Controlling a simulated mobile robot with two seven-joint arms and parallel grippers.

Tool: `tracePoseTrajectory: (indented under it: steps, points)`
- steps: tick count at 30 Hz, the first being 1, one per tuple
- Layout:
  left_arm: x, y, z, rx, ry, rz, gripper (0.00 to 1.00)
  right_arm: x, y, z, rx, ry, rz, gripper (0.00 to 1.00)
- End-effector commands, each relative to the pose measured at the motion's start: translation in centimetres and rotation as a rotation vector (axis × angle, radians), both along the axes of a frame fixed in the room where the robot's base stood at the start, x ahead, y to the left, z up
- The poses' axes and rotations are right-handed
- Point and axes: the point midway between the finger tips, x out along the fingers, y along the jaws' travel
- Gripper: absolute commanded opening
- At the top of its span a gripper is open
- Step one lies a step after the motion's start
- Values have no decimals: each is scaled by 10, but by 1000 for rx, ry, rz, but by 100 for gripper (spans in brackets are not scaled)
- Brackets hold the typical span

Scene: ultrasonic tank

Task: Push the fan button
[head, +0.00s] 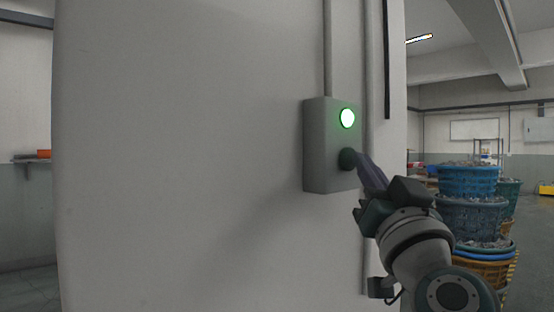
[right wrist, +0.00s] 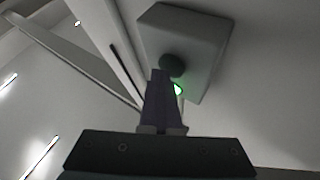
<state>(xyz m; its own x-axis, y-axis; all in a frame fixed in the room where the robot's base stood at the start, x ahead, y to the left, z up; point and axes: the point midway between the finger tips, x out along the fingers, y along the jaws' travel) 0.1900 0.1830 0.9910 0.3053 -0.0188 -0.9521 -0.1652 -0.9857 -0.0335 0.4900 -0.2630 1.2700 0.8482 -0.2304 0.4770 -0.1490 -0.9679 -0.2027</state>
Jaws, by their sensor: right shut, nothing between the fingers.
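A grey control box (head: 318,145) is fixed to the white wall. Its upper round light (head: 347,118) glows green. The dark round fan button (head: 346,158) sits below the light on the box front. My right gripper (head: 359,160) is shut and empty, its fingertips at the right side of the button, partly over it. In the right wrist view the box (right wrist: 190,35), the dark button (right wrist: 171,64) and part of the green light (right wrist: 178,90) show past the shut fingers (right wrist: 160,76). The tips look at or very near the button; contact cannot be told. My left gripper is out of view.
Pipes (head: 327,50) run up the wall above the box. Stacked blue baskets (head: 468,182) and orange ones (head: 484,270) with grey contents stand at the right, behind my right arm. The wall left of the box is bare.

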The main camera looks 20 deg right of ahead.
Motion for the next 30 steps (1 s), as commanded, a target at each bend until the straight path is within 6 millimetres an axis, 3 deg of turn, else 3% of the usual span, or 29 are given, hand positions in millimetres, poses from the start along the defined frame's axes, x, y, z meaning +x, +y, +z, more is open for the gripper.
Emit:
tracePoseTrajectory:
  steps: [12, 26, 30]
  points:
    - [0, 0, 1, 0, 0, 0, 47, 3, 2, -1, -1, 5, 5, 0]
    - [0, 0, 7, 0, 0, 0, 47, -5, -1, -1, -1, 4, 4, 0]
    - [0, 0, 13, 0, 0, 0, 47, -15, -6, 0, -3, 5, 1, 0]
